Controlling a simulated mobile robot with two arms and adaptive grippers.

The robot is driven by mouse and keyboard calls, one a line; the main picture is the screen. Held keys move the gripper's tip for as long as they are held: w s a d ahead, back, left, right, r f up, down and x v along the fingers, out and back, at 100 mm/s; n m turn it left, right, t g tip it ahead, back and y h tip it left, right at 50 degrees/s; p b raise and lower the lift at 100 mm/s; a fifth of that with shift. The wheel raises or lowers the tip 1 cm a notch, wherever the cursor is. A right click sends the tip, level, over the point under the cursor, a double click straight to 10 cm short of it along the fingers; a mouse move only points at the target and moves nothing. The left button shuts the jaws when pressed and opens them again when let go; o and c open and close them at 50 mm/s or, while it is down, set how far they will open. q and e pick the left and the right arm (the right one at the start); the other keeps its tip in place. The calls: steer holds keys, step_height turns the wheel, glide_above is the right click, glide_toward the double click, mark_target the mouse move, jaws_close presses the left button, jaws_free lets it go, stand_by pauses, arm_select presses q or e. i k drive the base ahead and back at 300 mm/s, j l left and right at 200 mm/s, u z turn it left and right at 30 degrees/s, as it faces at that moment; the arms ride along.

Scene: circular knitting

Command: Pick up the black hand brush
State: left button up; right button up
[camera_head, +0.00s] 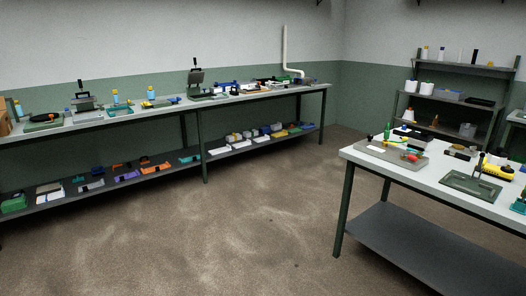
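I cannot pick out the black hand brush with certainty; the small items are too far away to tell. Small dark items (458,151) lie on the white-topped table (443,186) at the right. More small dark items are among the tools on the long bench (100,121) along the back wall. Neither of my grippers is in view.
The right table has a bare lower shelf (405,240), and its top holds a grey tray (385,151), a yellow tool (497,171) and a dark green plate (468,186). A shelf rack (455,106) stands in the far corner. Brown floor (230,230) is clear between bench and table.

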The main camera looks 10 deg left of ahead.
mark_target(235, 93)
steer(key=i+u, duration=0.2)
steer(key=i, duration=4.95)
steer(key=j, duration=0.1)
